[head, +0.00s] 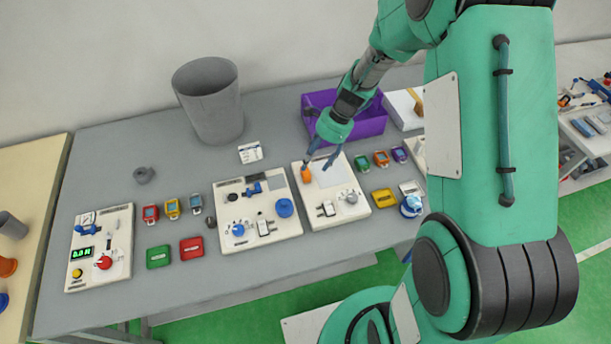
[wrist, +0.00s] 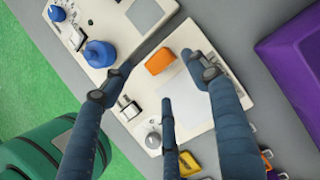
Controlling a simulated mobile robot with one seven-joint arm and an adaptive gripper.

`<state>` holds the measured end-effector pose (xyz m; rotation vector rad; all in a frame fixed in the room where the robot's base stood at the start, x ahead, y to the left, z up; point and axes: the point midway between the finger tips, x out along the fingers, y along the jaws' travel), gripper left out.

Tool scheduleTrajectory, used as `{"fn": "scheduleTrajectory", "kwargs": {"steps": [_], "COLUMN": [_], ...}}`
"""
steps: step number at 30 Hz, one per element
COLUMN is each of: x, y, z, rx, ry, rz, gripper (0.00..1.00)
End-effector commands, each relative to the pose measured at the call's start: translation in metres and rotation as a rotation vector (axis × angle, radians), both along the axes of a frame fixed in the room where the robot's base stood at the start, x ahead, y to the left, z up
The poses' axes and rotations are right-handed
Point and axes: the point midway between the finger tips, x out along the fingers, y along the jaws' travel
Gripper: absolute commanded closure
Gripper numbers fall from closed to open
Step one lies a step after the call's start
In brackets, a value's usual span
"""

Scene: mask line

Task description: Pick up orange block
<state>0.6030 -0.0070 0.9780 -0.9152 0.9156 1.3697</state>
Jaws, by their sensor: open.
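The orange block (head: 306,174) lies on the left part of a white panel (head: 345,214) on the grey table. In the wrist view the orange block (wrist: 159,61) lies on the panel at upper centre, beside a pale grey square. My gripper (head: 322,160) is above this panel, close to the block in the head view. In the wrist view my gripper (wrist: 165,85) shows its dark blue fingers spread open with nothing between them. The block lies beyond the fingertips and is not held.
A second white panel (head: 265,228) with blue knobs lies to the left. A purple bin (head: 372,122) stands behind. A grey bucket (head: 212,105) stands at the back left. Small coloured devices and a yellow block (head: 384,198) lie to the right of the block's panel.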

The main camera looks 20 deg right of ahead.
Motion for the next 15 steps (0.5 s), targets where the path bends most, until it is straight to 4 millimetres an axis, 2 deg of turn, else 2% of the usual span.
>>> {"fn": "scheduleTrajectory", "kwargs": {"steps": [15], "x": [0.0001], "y": [0.0035], "z": [-0.0074], "rx": [0.0], "ry": [0.0], "rz": [0.0], "gripper": [0.41]}}
